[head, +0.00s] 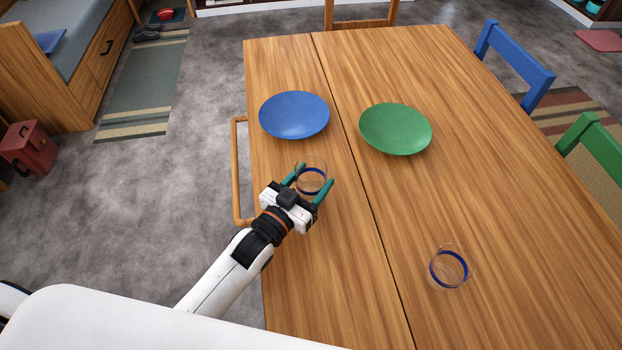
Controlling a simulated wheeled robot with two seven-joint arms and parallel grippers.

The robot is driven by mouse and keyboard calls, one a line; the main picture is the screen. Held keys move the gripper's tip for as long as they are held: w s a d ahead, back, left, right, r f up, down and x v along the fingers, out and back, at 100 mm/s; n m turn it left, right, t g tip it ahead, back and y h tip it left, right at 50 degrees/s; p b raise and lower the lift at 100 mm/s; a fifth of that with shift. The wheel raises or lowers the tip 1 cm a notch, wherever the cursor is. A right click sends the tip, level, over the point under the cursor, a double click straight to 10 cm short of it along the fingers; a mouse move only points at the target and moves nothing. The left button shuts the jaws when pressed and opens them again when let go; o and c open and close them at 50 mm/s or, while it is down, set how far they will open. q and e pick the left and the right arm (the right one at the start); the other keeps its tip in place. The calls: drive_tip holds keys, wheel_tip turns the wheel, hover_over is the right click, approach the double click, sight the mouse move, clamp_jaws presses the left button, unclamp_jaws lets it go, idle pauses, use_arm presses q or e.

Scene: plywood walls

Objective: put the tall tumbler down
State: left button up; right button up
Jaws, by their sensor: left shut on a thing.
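A clear tumbler with a dark blue band (312,181) is between the green fingertips of my left gripper (308,184), over the left part of the wooden table (390,215). My left gripper is shut on it. I cannot tell whether its base touches the table. A second clear glass with a blue band (449,268) stands alone on the table at the lower right. My right gripper is not in view.
A blue plate (294,114) lies just beyond my left gripper, and a green plate (395,129) lies to its right. The table around the glass at the lower right is clear. Chairs, one blue (514,66) and one green (593,143), stand at the right edge.

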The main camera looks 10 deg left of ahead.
use_arm(q)
drive_tip(key=o, duration=1)
drive_tip(key=shift+f, duration=0.1)
drive_tip(key=v, duration=1.2)
